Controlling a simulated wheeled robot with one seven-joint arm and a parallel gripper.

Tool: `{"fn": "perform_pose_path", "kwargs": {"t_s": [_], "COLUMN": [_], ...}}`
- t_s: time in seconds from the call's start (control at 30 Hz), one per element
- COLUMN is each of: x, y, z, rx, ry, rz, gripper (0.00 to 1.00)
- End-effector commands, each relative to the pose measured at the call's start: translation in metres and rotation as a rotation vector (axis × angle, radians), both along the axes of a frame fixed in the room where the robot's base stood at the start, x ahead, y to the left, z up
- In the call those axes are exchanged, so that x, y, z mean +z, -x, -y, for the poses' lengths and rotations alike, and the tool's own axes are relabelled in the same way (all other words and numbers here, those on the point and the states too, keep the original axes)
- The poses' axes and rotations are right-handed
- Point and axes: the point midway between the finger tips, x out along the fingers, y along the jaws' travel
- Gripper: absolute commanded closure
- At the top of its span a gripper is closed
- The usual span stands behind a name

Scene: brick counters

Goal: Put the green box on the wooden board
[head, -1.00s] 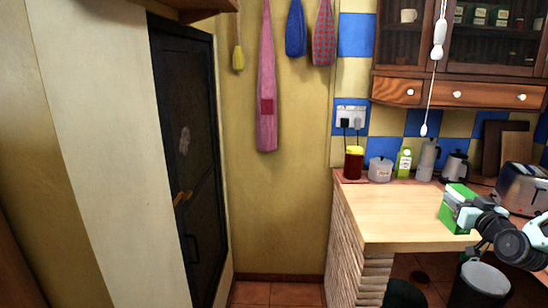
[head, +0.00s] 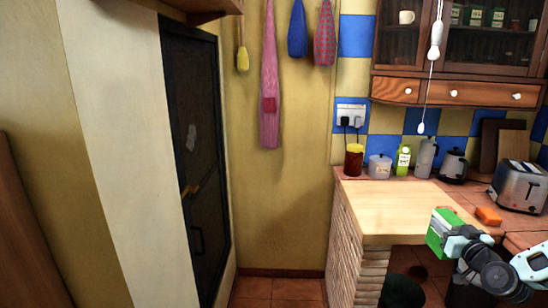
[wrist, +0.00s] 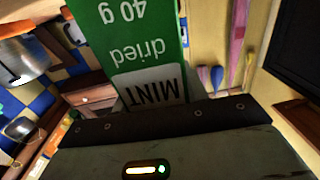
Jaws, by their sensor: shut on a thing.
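The green box (head: 439,232) with a white side is held in my gripper (head: 457,240), at the front right edge of the counter in the head view. In the wrist view the green box (wrist: 135,40) shows upside-down print reading "MINT dried 40 g". My gripper is shut on it; its fingertips are partly hidden by the box and the wrist. The pale wooden board (head: 395,208) lies flat on the tiled counter, just left of the box. The box overlaps its right front edge in the picture; I cannot tell whether they touch.
A toaster (head: 517,186) and an orange block (head: 488,216) are at the right. The board's top is clear.

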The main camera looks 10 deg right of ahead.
Motion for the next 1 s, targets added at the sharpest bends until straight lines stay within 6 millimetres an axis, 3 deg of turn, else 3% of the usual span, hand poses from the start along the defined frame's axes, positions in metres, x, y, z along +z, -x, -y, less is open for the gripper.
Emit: {"fn": "perform_pose_path", "kwargs": {"t_s": [0.17, 0.5, 0.8, 1.0], "x": [-0.045, -0.123, -0.153, -0.157], "y": [0.007, 0.036, 0.067, 0.078], "z": [-0.037, -0.145, -0.234, -0.261], "rx": [0.043, 0.131, 0.167, 0.171], "ry": [-0.014, -0.013, -0.009, -0.003], "rz": [-0.004, -0.002, -0.001, 0.0], "gripper": [0.83, 0.83, 0.83, 0.83]}}
